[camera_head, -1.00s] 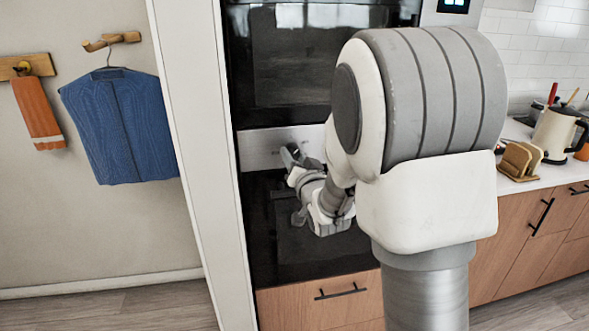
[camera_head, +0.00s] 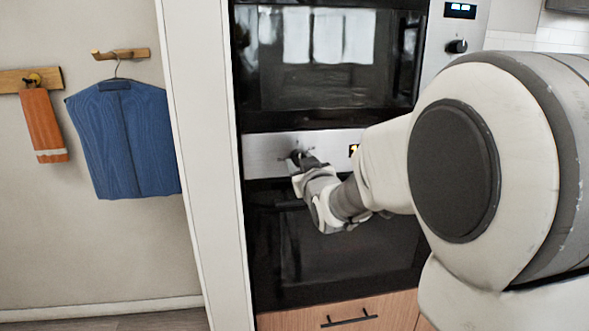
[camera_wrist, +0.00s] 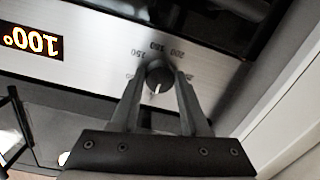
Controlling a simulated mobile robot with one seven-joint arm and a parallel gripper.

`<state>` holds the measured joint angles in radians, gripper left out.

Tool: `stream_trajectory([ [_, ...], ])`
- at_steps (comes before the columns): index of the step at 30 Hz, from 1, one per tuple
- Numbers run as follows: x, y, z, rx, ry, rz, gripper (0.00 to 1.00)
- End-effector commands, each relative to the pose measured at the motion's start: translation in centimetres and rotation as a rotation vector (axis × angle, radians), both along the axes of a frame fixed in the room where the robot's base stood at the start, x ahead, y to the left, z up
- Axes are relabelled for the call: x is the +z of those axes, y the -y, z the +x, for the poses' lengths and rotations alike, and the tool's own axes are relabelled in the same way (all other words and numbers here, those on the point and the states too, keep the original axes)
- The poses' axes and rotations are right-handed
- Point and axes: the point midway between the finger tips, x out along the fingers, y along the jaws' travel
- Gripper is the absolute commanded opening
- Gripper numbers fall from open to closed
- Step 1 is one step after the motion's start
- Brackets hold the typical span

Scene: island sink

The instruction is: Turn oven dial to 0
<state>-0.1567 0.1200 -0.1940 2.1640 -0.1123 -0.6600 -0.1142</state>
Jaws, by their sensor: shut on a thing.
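The oven dial (camera_wrist: 158,77) is a round dark knob with a white mark on the silver control panel. In the wrist view its white mark points toward the bottom of the picture. Printed numbers such as 150, 180 and 200 curve around it. The lit display (camera_wrist: 31,42) beside it reads 100° and appears upside down. My gripper (camera_wrist: 158,82) has one finger on each side of the dial and is shut on it. In the head view my gripper (camera_head: 300,164) is at the panel's left part and largely hides the dial.
A black glass oven door (camera_head: 285,255) is below the panel, with a wooden drawer (camera_head: 345,309) under it. Another glass-fronted appliance (camera_head: 325,65) with its own knob (camera_head: 456,46) is above. A white upright panel (camera_head: 197,130) stands close on the left.

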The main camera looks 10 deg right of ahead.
Motion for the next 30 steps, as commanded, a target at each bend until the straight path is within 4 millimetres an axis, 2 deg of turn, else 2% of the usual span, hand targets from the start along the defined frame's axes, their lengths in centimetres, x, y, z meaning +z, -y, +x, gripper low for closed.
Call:
stream_trajectory([
  [15,0.21,-0.01,0.05,0.001,0.004,-0.020,0.00],
  [16,0.20,-0.01,0.05,0.001,0.004,-0.020,0.51],
  [20,0.15,-0.01,0.04,0.001,0.003,-0.019,0.74],
  [30,0.10,0.00,-0.15,0.000,0.002,-0.017,0.76],
])
